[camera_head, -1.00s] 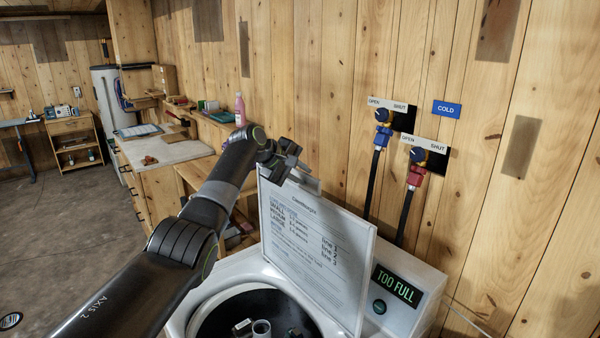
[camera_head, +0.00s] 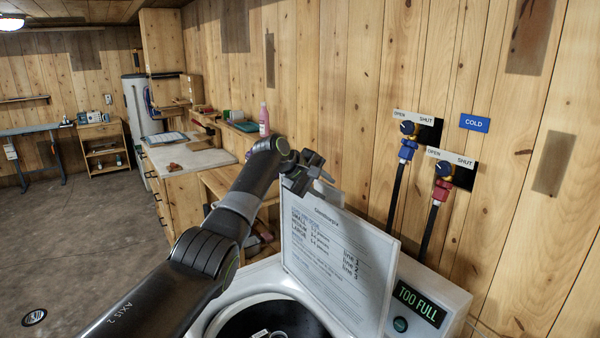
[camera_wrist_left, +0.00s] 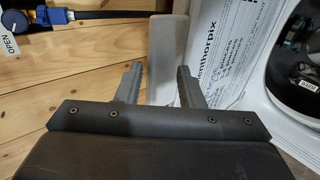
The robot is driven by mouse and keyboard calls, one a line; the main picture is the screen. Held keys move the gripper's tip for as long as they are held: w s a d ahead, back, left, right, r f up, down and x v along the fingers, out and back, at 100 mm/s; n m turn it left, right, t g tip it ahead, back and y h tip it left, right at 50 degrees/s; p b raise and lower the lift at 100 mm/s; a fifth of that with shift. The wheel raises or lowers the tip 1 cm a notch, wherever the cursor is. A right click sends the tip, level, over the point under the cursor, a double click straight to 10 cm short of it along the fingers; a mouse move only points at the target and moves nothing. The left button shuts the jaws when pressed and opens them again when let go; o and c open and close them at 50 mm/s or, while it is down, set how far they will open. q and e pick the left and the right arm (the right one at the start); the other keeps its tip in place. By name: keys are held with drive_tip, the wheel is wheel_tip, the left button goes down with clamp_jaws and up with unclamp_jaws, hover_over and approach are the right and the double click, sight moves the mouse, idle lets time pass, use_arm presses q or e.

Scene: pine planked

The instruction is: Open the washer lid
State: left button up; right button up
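The washer lid (camera_head: 340,255) stands raised and nearly upright at the back of the white washer (camera_head: 255,285), with a printed text sheet on its face. The dark round tub opening (camera_head: 262,318) is uncovered below it, with some objects inside. My left gripper (camera_head: 318,178) is at the lid's top left edge. In the left wrist view its two fingers (camera_wrist_left: 160,88) are spread apart, with a pale strip showing between and beyond them. The lid's printed face (camera_wrist_left: 222,50) is just right of the fingers. I cannot tell whether they touch the lid. My right gripper is not in view.
A display reading TOO FULL (camera_head: 419,304) is right of the lid. Blue (camera_head: 407,148) and red (camera_head: 442,190) valves with black hoses are on the plank wall behind. A counter (camera_head: 190,160) with a pink bottle (camera_head: 264,120) stands beyond my arm. Open floor lies left.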

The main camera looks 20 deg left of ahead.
use_arm(q)
drive_tip(key=b+v, duration=0.7)
drive_tip(key=v, duration=0.9)
drive_tip(key=shift+s+b, duration=0.25)
drive_tip(key=shift+b, duration=0.1)
drive_tip(key=shift+a+r, duration=0.1)
